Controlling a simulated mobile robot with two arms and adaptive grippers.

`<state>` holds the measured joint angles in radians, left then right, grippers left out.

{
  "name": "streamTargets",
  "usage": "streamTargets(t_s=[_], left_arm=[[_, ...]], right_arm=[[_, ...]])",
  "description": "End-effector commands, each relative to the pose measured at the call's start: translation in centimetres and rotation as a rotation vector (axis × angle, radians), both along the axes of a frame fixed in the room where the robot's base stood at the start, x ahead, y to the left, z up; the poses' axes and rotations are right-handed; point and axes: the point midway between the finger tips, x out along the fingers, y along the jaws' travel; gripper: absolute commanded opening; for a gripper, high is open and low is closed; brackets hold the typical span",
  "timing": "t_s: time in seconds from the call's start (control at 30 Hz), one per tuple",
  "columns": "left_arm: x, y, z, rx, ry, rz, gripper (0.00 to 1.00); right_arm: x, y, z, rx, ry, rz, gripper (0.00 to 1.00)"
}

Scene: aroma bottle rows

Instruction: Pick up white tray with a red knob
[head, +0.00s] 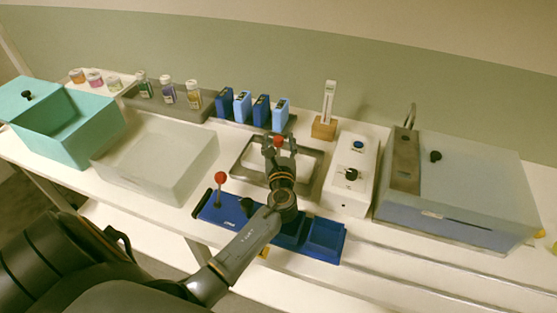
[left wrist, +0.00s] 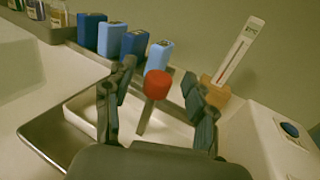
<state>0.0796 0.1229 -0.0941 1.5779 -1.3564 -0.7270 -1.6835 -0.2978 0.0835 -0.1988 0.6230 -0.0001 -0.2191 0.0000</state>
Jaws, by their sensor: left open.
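The white tray (head: 257,156) with a red knob (head: 278,141) lies inside a shallow metal tray (head: 241,176) on the table. My left gripper (head: 279,139) is over it, and my arm hides part of it. In the left wrist view, the red knob (left wrist: 157,84) tops a grey stem and stands between the two spread fingers of my gripper (left wrist: 158,80). The gripper is open, with room on both sides of the knob. The white tray (left wrist: 83,106) shows below and beyond the fingers. My right gripper is not in view.
A blue device (head: 216,207) with another red knob sits in front. A white box with dials (head: 349,188) stands to the right and a frosted bin (head: 150,170) to the left. Blue boxes (head: 242,107) and a thermometer in a wooden stand (head: 324,127) are behind.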

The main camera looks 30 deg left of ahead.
Motion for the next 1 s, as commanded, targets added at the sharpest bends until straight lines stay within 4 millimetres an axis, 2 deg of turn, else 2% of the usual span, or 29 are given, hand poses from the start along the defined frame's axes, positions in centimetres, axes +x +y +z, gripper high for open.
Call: streamTargets(t_s=[0.1,0.37,0.63,0.67,1.0], left_arm=[[1.02,0.71,0.07,0.001,0.0,-0.001,0.55],[1.18,0.84,-0.01,0.0,0.0,-0.001,0.55],[1.16,0.82,-0.01,0.0,0.0,-0.001,0.02],[1.16,0.82,-0.02,0.0,0.0,-0.001,0.0],[1.18,0.81,0.07,0.001,-0.001,-0.001,0.0]], right_arm=[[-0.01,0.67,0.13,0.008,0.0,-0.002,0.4],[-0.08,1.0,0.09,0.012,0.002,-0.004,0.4],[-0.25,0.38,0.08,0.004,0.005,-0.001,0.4],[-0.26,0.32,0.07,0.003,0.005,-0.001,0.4],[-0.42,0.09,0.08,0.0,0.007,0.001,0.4]])
